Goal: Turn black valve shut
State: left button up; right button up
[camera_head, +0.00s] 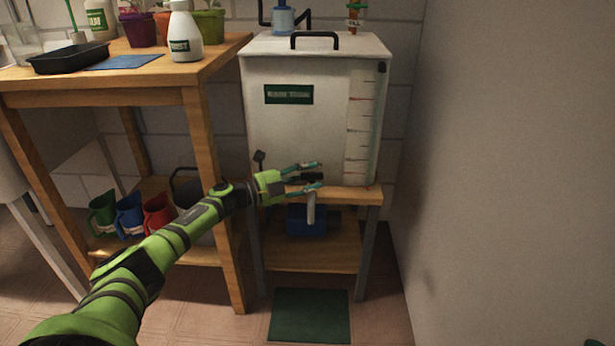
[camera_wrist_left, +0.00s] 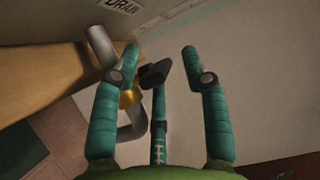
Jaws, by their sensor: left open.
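The black valve handle (camera_wrist_left: 155,74) shows in the left wrist view on a brass tap body (camera_wrist_left: 131,96) with a grey spout (camera_wrist_left: 133,128), below a label reading DRAIN (camera_wrist_left: 122,6). In the head view a dark piece of the valve (camera_head: 307,177) shows at the front lower edge of the white tank (camera_head: 310,120). My left gripper (camera_head: 319,175) is open, its fingers on either side of the handle. In the left wrist view the handle lies between the spread fingertips (camera_wrist_left: 161,49); contact cannot be told.
The tank stands on a wooden stand (camera_head: 345,194) with a blue container (camera_head: 305,222) on its lower shelf. A wooden table (camera_head: 215,60) with pots and bottles is at left, mugs below. A wall (camera_head: 500,150) closes the right side. A green mat (camera_head: 310,316) lies on the floor.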

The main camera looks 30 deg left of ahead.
pick_arm(q)
jog(key=v, duration=0.7)
jog(key=shift+r, duration=0.2)
jog(key=shift+s+a, duration=0.1)
jog(key=shift+s, duration=0.05)
